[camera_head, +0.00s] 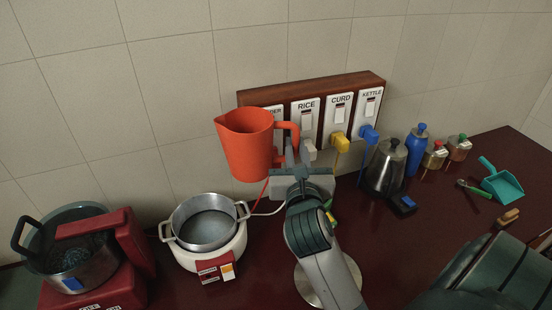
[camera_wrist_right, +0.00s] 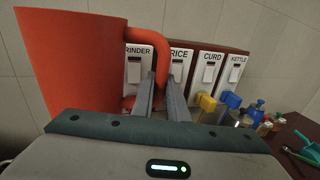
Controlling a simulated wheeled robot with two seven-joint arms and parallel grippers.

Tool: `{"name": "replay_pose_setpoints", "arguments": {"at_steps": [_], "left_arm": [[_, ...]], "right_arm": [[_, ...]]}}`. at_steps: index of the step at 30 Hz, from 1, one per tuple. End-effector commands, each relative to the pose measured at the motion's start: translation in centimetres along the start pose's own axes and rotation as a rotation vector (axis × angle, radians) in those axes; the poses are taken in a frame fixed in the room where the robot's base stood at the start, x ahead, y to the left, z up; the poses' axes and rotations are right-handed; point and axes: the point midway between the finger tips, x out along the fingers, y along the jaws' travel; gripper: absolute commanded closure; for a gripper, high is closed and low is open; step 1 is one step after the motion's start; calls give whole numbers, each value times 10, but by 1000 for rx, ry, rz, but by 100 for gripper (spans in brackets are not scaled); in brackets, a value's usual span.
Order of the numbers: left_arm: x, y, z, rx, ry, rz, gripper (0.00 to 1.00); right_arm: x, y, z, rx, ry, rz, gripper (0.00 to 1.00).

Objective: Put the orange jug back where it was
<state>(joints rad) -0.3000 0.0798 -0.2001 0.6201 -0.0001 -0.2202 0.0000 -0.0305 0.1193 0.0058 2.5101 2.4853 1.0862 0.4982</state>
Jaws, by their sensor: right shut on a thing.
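The orange jug (camera_head: 249,145) is upright and raised above the counter, in front of the wall and the left end of the switch board. Its handle is on its right side. My right gripper (camera_head: 293,158) is shut on the jug's handle. In the right wrist view the jug (camera_wrist_right: 75,65) fills the left side, and my right gripper's fingers (camera_wrist_right: 163,98) close around the lower part of the handle. The jug hides part of the leftmost switch in the head view. My left gripper is not in view.
A wooden switch board (camera_head: 309,84) with labelled switches and plugs is on the wall. A white cooker with a pot (camera_head: 207,228) stands below the jug. A red grinder (camera_head: 105,260) is at the left. A steel kettle (camera_head: 385,167), blue bottle (camera_head: 417,150) and jars are at the right.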

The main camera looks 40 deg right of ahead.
Motion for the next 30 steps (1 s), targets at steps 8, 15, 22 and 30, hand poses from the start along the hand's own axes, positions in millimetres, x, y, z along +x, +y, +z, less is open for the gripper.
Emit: {"name": "replay_pose_setpoints", "arguments": {"at_steps": [8, 15, 22, 30], "left_arm": [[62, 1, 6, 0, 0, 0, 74], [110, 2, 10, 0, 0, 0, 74], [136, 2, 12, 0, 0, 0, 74], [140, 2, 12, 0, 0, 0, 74]], "right_arm": [[-38, 46, -94, -4, 3, 182, 100], [-96, 89, -179, -4, 11, 396, 100], [-141, 113, -230, 0, 12, 536, 100], [-156, 120, -240, 2, 8, 580, 100]]}}
